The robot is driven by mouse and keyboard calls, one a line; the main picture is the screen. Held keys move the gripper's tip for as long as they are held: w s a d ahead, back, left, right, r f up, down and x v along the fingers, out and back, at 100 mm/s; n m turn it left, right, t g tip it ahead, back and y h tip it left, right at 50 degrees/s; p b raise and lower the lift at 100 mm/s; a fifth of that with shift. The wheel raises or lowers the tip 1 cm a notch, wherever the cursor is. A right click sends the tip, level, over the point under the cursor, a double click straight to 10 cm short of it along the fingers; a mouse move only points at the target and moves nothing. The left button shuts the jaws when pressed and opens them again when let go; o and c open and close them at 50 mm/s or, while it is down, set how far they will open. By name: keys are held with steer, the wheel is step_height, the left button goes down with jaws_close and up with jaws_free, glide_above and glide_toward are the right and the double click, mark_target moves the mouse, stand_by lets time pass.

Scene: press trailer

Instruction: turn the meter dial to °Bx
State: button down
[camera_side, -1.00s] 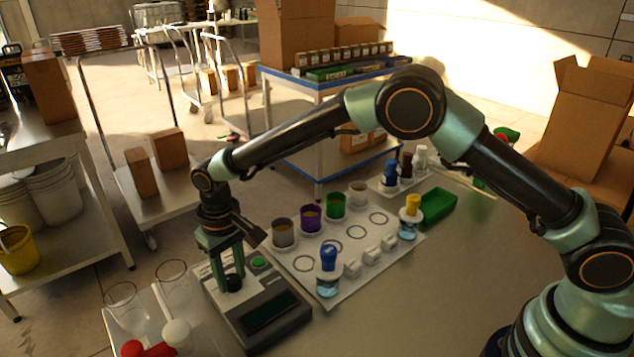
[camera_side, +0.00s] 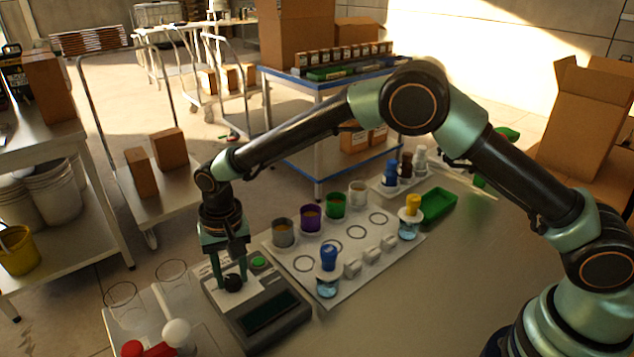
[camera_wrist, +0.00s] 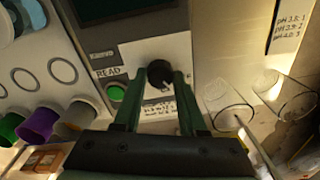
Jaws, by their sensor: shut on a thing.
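The grey meter (camera_side: 258,308) stands near the front left of the table, with a dark display and a green button (camera_side: 259,262). Its black dial (camera_side: 233,284) sits between the fingertips of my gripper (camera_side: 233,280), which points straight down and is shut on it. In the wrist view the dial (camera_wrist: 159,73) shows a pale pointer mark, and the gripper fingers (camera_wrist: 158,85) reach to either side of it. The printed labels around the dial are partly visible but too small to read surely, so I cannot tell which unit it points to.
A white mat (camera_side: 300,262) with several coloured cups and two capped bottles lies right of the meter. Clear glass beakers (camera_side: 172,275) and red-and-white items stand at the left. A green tray (camera_side: 438,206) is further back. The table's right front is clear.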

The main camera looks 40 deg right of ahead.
mark_target(237, 278)
steer(key=m, duration=0.6)
steer(key=shift+d, duration=0.2)
steer(key=shift+m, duration=0.3)
steer(key=shift+c, duration=2.3)
jaws_free()
steer(key=shift+a, duration=0.1)
steer(key=shift+r, duration=0.1)
step_height(237, 278, up, 12)
steer(key=shift+s, duration=0.3)
steer(key=shift+d, duration=0.2)
